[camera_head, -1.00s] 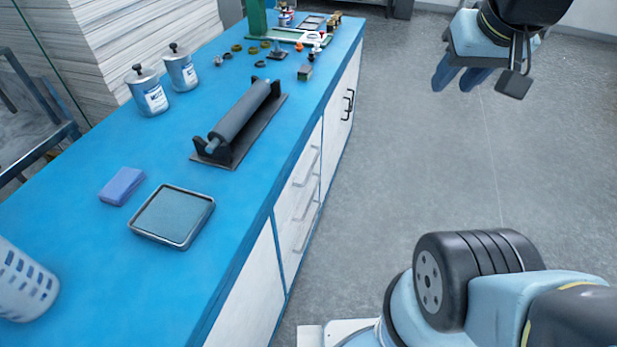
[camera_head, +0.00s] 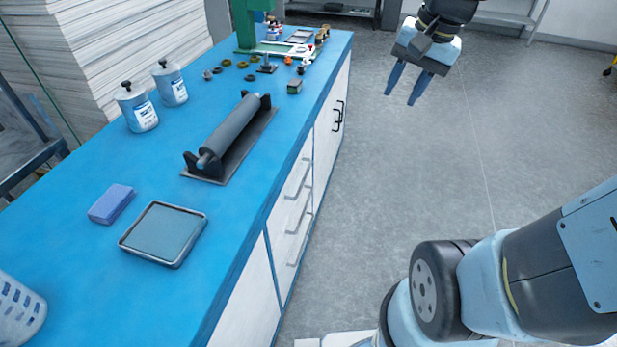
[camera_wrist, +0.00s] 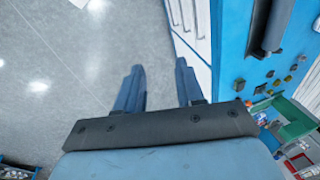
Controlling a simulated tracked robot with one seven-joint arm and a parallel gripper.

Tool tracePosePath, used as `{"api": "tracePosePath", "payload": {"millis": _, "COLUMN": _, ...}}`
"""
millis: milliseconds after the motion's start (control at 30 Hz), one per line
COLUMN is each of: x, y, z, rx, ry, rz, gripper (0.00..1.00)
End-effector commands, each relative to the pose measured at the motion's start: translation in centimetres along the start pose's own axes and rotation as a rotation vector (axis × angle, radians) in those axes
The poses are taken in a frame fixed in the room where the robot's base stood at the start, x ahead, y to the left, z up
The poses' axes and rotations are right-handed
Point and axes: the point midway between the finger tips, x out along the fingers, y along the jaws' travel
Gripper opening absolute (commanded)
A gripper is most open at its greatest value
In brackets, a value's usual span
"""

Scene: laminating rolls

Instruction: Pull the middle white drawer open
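The white drawers stand in a stack in the front of the blue-topped bench. The middle white drawer (camera_head: 287,218) is between an upper and a lower one, each with a bar handle. All three look shut. The middle drawer's handle (camera_head: 299,208) shows on its face. My gripper (camera_head: 401,98) is above the floor, right of the bench and apart from the drawers. Its two blue fingers are spread and empty. In the wrist view, my gripper (camera_wrist: 160,82) is also open, and white bench fronts with handles show beyond the right finger.
The bench top (camera_head: 90,265) holds a roller on a stand (camera_head: 232,135), a grey tray (camera_head: 163,234), a blue sponge (camera_head: 111,204) and two canisters. A white cupboard with black handles (camera_head: 338,115) is farther along the bench. The grey floor (camera_head: 400,190) beside the drawers is clear.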

Motion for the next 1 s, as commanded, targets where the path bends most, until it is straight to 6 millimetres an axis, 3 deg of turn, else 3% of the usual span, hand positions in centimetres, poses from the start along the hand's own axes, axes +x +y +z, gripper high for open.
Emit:
{"api": "tracePosePath", "payload": {"millis": 567, "x": 10.7, "y": -3.3, "z": -7.3, "rx": 0.627, "ry": -0.416, "rz": 0.011, "gripper": 0.38}}
{"api": "tracePosePath", "payload": {"millis": 1000, "x": 21.1, "y": -4.1, "z": -11.8, "rx": 1.114, "ry": -0.720, "rz": 0.095, "gripper": 0.38}}
